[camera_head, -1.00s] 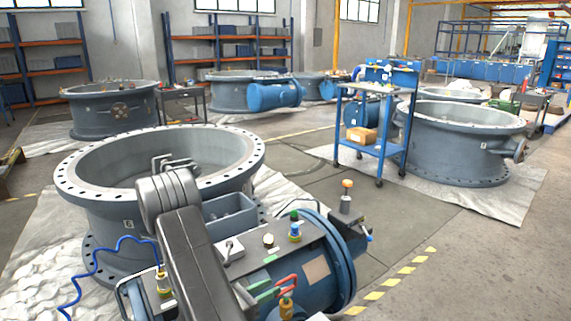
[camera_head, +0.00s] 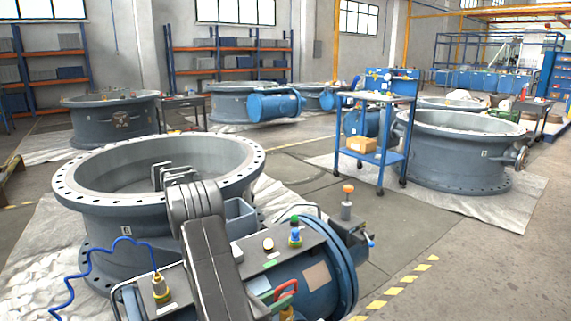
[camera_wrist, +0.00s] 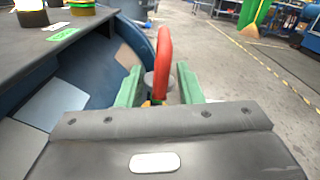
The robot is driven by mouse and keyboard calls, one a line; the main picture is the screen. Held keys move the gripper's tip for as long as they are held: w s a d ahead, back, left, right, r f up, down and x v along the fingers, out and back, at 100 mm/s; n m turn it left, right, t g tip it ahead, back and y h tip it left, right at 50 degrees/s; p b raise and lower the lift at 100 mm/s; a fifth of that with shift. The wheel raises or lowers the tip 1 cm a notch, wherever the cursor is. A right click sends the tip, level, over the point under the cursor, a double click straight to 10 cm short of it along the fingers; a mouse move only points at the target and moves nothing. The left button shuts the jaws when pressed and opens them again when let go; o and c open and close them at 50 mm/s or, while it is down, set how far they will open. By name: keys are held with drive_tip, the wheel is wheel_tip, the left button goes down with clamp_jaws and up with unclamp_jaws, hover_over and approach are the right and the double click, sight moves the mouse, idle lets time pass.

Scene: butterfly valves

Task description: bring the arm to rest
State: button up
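My arm reaches across the blue actuator (camera_head: 318,270) of the nearest grey valve (camera_head: 150,222). In the wrist view my gripper (camera_wrist: 158,70) has two green fingers standing apart. A red lever handle (camera_wrist: 163,52) rises between or just beyond them, with a visible gap on each side. The handle's lower end is partly hidden by the gripper body. The red handle also shows in the head view (camera_head: 287,289), beside my forearm. There my gripper is mostly hidden by the arm, with only a little green showing.
Yellow-collared fittings (camera_head: 160,288), a green-topped fitting (camera_head: 295,232) and an orange-topped post (camera_head: 347,202) stand up near the arm. A blue cable (camera_head: 88,268) loops at left. A blue cart (camera_head: 375,152) stands behind. Floor at right is clear.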

drive_tip(key=p+v, duration=0.2)
drive_tip(key=v, duration=0.9)
drive_tip(key=shift+s, duration=0.1)
